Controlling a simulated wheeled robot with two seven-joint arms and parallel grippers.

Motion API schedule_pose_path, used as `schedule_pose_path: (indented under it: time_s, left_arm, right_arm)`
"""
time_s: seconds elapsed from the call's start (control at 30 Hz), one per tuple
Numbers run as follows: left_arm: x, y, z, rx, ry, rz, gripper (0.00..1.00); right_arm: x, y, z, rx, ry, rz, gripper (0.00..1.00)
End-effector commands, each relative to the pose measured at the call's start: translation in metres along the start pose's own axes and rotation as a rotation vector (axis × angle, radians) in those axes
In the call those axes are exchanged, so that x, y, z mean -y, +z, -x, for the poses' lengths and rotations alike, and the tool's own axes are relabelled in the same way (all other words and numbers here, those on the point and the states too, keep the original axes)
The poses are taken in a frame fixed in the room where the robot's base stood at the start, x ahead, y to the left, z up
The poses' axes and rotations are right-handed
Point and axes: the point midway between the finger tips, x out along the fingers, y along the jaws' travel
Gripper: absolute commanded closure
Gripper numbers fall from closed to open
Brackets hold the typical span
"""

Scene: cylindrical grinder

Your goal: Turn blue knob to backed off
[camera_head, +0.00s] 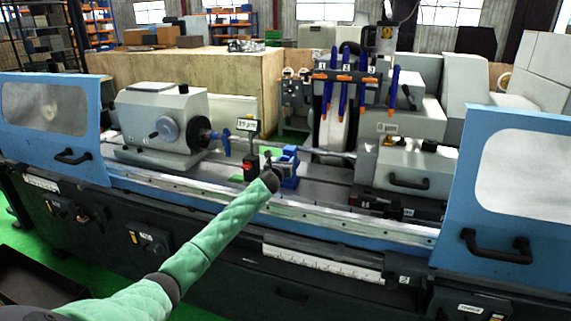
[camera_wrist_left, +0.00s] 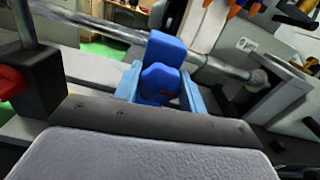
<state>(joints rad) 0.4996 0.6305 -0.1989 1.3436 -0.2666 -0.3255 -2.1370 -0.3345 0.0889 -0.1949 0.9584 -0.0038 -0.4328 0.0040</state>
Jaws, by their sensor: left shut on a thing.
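The blue knob (camera_wrist_left: 160,84) stands in the middle of the left wrist view, with a taller blue block behind it. In the head view the blue fixture (camera_head: 289,164) sits on the machine bed, just beyond my left gripper (camera_head: 273,168). My left gripper is shut on the blue knob, with light blue sides showing on both sides of it in the wrist view. The knob's lower part is hidden by the dark edge at the front of that view. My right gripper is not in view.
A black block with a red knob (camera_head: 249,168) stands just left of the fixture; its red part (camera_wrist_left: 12,82) shows at the wrist view's left edge. A small display (camera_head: 246,125) is above it. A metal bar (camera_wrist_left: 110,32) passes behind. Blue doors (camera_head: 470,190) flank the bed.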

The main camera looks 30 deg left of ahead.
Motion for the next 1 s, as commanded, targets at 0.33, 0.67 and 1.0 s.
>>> schedule_pose_path:
  time_s: [0.33,0.67,1.0]
  left_arm:
    - [-0.002,-0.001,0.0,0.002,0.0,0.327,0.82]
    - [-0.003,-0.001,0.0,0.002,-0.001,0.643,0.82]
    - [-0.004,-0.002,0.0,0.002,0.001,0.965,0.82]
  right_arm:
    - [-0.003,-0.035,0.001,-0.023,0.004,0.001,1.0]
    - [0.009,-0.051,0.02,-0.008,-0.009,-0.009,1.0]
    - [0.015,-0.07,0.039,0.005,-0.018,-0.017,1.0]
